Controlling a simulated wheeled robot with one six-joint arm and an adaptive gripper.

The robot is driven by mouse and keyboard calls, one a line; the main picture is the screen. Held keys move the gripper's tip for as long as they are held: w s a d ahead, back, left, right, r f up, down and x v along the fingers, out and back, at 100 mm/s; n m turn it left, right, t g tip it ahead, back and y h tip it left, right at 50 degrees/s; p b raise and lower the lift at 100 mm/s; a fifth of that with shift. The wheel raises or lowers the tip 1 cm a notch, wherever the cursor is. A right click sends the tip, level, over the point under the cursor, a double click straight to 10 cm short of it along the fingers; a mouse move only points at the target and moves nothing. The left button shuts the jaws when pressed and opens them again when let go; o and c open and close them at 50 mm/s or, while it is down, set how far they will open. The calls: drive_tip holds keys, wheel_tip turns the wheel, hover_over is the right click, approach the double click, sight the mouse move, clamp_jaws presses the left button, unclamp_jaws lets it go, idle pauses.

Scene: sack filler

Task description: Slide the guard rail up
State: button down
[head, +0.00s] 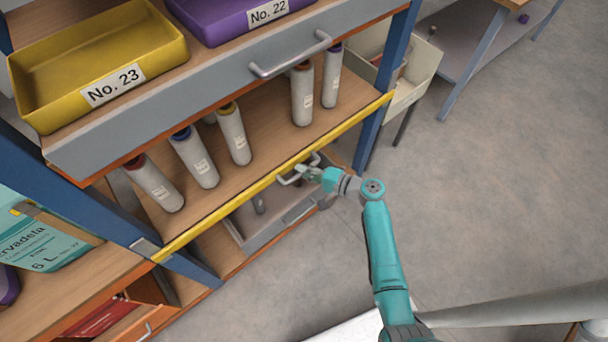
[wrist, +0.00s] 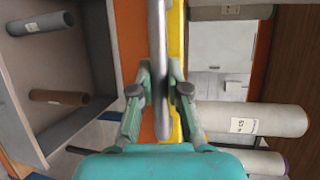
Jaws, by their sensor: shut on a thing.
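The guard rail (head: 225,207) is a long yellow bar along the front edge of the middle shelf. It also shows as a yellow strip in the wrist view (wrist: 176,35). A grey handle (head: 289,181) sits at the rail's front, near its middle. My gripper (head: 306,173) is at this handle. In the wrist view my gripper (wrist: 160,82) has one finger on each side of the grey handle bar (wrist: 160,40) and is shut on it. The fingers hide part of the handle.
Several white bottles (head: 232,136) stand on the shelf behind the rail. Above is a grey front with a handle (head: 290,56), with a yellow No. 23 tray (head: 45,113) and a purple No. 22 tray (head: 212,30). An open grey drawer (head: 290,218) lies below.

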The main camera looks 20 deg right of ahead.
wheel_tip(320, 180, up, 7)
drive_tip(key=shift+f, duration=0.2)
drive_tip(key=shift+w, duration=0.1)
drive_tip(key=c, duration=1.1)
unclamp_jaws()
drive_tip(key=shift+c, duration=0.2)
drive_tip(key=shift+s+d, duration=0.15)
drive_tip(key=shift+s, duration=0.1)
drive_tip(key=v, duration=1.1)
drive_tip(key=shift+s+d, duration=0.2)
